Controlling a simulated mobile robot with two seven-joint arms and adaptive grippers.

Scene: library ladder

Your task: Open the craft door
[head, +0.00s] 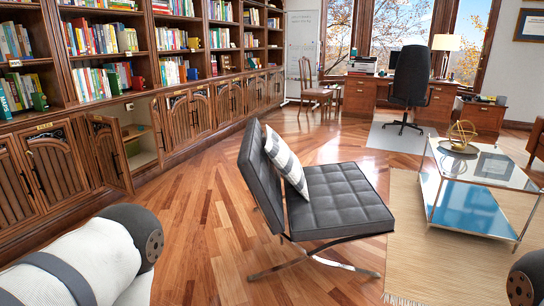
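A long wooden bookcase (150,85) runs along the left with a row of carved lower cabinet doors. One cabinet door (107,152) stands swung out, showing a pale cabinet interior (143,146) with a shelf and small items on it. Left of it, a pair of doors (48,166) is shut, with a small label (44,126) above. The labels are too small to read, so I cannot tell which door is the craft one. Neither of my grippers is in view; only parts of my arms show at the lower corners.
A black tufted chair (335,198) with a striped cushion (287,161) stands mid-floor. A glass-topped table (480,168) stands on a beige rug (440,262) at the right. A desk (365,97) and office chair (410,85) are at the back. Wood floor (200,215) between bookcase and black chair is clear.

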